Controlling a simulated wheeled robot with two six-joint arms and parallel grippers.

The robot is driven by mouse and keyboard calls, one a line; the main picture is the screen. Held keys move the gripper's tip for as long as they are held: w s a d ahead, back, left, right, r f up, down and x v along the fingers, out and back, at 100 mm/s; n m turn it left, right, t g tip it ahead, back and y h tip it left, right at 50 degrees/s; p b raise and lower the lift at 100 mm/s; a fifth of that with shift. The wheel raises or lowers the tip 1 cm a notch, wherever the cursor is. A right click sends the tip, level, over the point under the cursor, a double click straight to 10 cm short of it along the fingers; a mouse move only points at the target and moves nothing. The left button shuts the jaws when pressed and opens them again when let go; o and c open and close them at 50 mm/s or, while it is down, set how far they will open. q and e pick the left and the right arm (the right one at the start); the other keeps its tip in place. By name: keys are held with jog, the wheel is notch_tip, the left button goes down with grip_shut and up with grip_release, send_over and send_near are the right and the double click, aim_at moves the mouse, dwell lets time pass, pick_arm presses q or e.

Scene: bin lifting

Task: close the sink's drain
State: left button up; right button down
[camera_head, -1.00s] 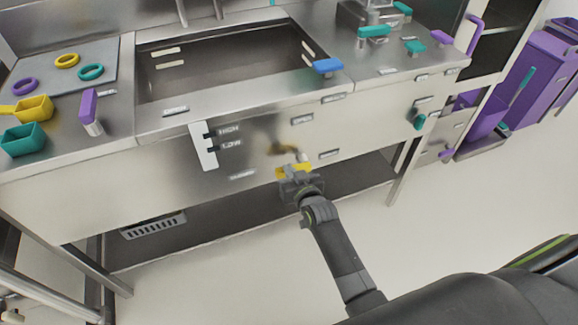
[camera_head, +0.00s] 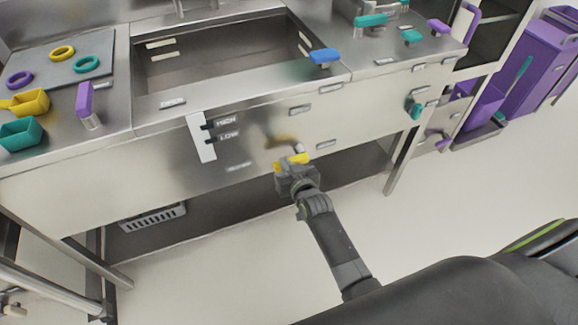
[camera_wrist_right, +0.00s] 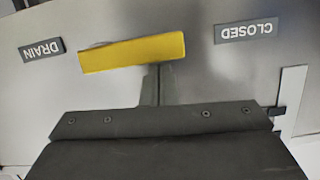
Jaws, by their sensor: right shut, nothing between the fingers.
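The sink basin (camera_head: 215,60) is set in the steel counter. A yellow lever handle (camera_head: 294,160) is on its front panel, below the basin. In the right wrist view the yellow handle (camera_wrist_right: 130,52) lies nearly level, slightly tilted, between a DRAIN label (camera_wrist_right: 41,48) and a CLOSED label (camera_wrist_right: 244,32), both upside down there. My right gripper (camera_wrist_right: 157,84) is shut and empty. Its tips are at the handle's lower edge in that view; I cannot tell whether they touch. In the head view my right gripper (camera_head: 293,175) is just below the handle. My left gripper is not in view.
A blue handle (camera_head: 324,57) stands at the basin's front right corner. A white HIGH/LOW switch plate (camera_head: 201,136) is on the panel left of the lever. A low shelf (camera_head: 230,200) runs under the counter. The floor (camera_head: 430,215) at right is clear.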

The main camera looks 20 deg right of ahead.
notch_tip(320, 180, up, 5)
jog(key=p, duration=0.4)
jog(key=f+b+v, duration=0.1)
jog(key=v, duration=0.8)
jog(key=shift+s, duration=0.5)
jog(key=s+d+f+g, duration=0.1)
jog(key=s+f+g, duration=0.2)
jog(key=s+f, duration=0.45)
jog(key=s+d+f+g+p, duration=0.15)
jog(key=s+f, duration=0.25)
jog(key=f, duration=0.7)
jog(key=s+d+f+g, duration=0.25)
jog(key=s+f, duration=0.25)
jog(key=f, duration=0.4)
jog(key=s+d+f+g, duration=0.2)
jog(key=s+f, duration=0.1)
jog(key=s, duration=0.5)
jog(key=s+d+f+g+h, duration=0.1)
jog(key=s+f, duration=0.3)
jog(key=s, duration=0.5)
jog(key=s+d+f+g, duration=0.2)
jog(key=s+f+g, duration=0.2)
jog(key=s, duration=0.5)
jog(key=shift+d+h, duration=0.4)
